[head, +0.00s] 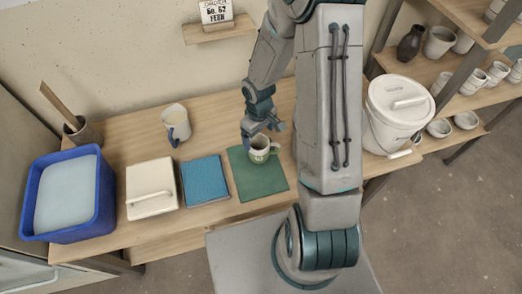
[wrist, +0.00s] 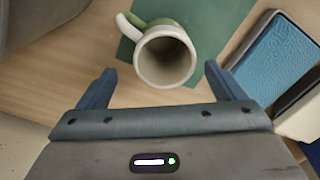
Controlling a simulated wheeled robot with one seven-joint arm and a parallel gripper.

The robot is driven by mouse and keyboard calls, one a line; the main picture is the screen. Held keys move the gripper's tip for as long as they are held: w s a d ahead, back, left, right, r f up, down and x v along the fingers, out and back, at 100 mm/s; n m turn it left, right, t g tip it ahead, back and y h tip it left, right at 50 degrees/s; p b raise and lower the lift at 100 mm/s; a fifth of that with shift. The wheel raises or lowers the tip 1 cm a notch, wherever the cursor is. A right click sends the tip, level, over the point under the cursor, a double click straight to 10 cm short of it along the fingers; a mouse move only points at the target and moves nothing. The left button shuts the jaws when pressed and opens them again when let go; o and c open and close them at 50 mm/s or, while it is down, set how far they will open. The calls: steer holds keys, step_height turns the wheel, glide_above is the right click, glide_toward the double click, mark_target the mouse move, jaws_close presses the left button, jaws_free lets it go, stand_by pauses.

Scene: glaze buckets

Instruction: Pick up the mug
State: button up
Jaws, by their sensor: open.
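The mug (head: 259,152) is cream with a green band and stands upright on a green mat (head: 262,186) on the wooden table. In the wrist view I look down into the open mouth of the mug (wrist: 165,57), with its handle toward the upper left. My gripper (head: 264,131) is open, just above and behind the mug in the head view. In the wrist view the two fingers of my gripper (wrist: 159,68) are spread to either side of the mug's near rim, with gaps on both sides. I cannot tell their exact height over it.
A blue tile (head: 204,180), a white lidded box (head: 152,188) and a blue tub (head: 70,197) sit left of the mat. A cream pitcher (head: 176,124) with a blue handle stands behind. A white bucket (head: 395,112) is at right, near shelves of pots.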

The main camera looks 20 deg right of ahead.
glide_above(260, 147)
steer(key=s+a, duration=0.1)
steer(key=s, duration=0.2)
step_height(260, 147, down, 5)
steer(key=shift+f, duration=0.75)
steer(key=c, duration=1.3)
steer(key=shift+o, duration=0.2)
steer(key=shift+r, duration=0.1)
